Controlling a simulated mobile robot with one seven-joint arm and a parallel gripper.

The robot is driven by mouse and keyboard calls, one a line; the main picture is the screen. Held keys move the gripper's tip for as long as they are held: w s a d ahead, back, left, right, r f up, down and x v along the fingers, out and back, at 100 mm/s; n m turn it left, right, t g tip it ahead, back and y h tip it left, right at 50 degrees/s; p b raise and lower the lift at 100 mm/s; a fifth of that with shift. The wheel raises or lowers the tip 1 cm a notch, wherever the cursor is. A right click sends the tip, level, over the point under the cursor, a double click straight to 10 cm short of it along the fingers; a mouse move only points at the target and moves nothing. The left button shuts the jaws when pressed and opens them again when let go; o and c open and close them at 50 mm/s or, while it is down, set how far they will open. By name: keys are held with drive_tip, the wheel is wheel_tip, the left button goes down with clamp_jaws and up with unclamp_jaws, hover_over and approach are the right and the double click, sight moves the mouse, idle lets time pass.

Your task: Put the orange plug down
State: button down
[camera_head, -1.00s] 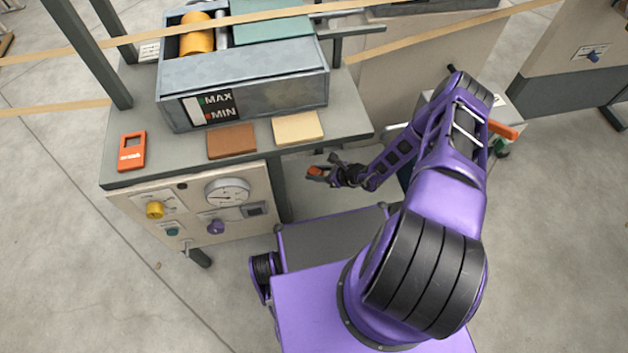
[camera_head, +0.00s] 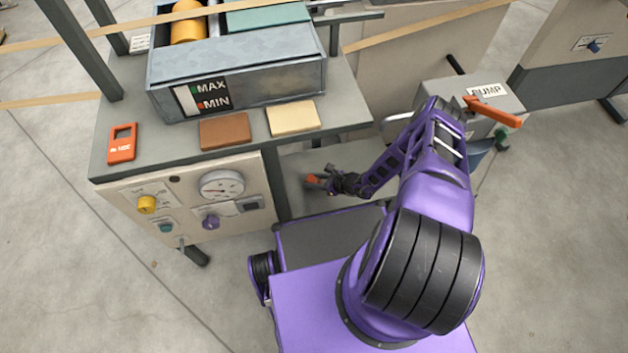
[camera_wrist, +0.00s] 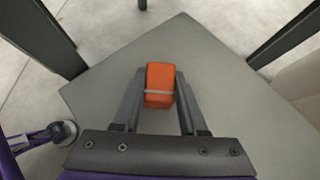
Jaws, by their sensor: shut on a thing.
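In the head view the orange plug (camera_head: 313,181) shows at the tip of my gripper (camera_head: 325,181), low beside the bench's right side. A flat grey surface (camera_wrist: 215,90) lies beneath it in the wrist view. I cannot tell whether the plug touches that surface.
The bench top (camera_head: 345,95) above carries a metal bath (camera_head: 240,85), a brown block (camera_head: 224,130), a cream block (camera_head: 293,117) and an orange handheld device (camera_head: 122,143). Bench legs flank the grey surface. A pump box (camera_head: 490,95) with an orange lever (camera_head: 492,112) stands right.

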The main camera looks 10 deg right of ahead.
drive_tip(key=shift+f, duration=0.55)
drive_tip(key=shift+c, duration=2.2)
unclamp_jaws()
